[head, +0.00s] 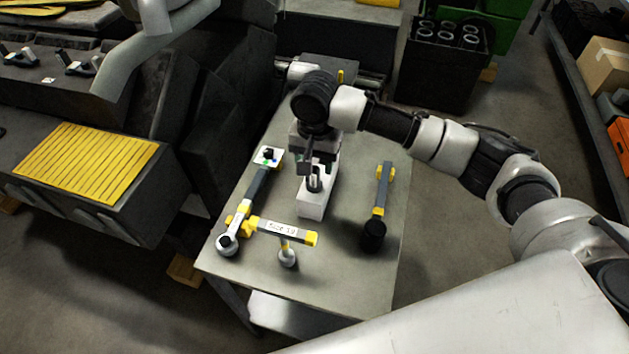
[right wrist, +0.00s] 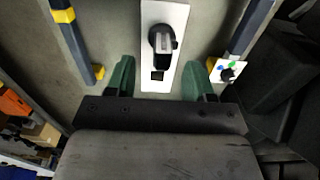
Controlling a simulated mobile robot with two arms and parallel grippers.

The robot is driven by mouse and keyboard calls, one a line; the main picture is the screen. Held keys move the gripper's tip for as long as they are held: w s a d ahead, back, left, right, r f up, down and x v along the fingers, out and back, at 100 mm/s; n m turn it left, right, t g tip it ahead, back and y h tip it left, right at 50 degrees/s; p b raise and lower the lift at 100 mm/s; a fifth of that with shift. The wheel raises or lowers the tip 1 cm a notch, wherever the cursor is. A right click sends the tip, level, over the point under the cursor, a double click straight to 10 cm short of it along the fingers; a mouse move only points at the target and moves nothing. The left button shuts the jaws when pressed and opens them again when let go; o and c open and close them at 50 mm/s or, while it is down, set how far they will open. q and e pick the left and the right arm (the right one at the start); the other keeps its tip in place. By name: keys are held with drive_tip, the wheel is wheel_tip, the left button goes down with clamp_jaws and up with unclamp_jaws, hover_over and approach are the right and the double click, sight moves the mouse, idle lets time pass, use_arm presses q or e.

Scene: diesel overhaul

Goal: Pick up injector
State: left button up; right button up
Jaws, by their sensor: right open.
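What looks like the injector (head: 316,180) is a small dark and grey piece on a long white block (head: 312,210) on the grey worktable. In the right wrist view the injector (right wrist: 163,42) stands on the white block (right wrist: 172,15), seen from above and between the finger lines. My right gripper (head: 306,158) is above the block, pointing down, and partly hides it. Its green fingers are spread wide in the right wrist view (right wrist: 157,75), with nothing held between them. My left gripper is not in view.
The worktable (head: 345,255) also bears a torque wrench (head: 254,200), a yellow-ended bar tool (head: 285,232) and a dark tool with yellow parts (head: 380,200). A small white card (head: 268,156) lies left of the block. The engine stands left, and a black bin (head: 440,75) behind.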

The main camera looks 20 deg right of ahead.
sight(314, 168)
wheel_tip(314, 168, down, 5)
drive_tip(key=shift+w+a+r+p, duration=0.1)
drive_tip(key=shift+w+r+p, duration=0.1)
drive_tip(key=shift+p, duration=0.5)
drive_tip(key=shift+s+f, duration=0.1)
drive_tip(key=shift+f, duration=0.3)
drive_tip(key=shift+c, duration=1.4)
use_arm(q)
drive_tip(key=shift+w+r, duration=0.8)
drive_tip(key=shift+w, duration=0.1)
use_arm(e)
clamp_jaws()
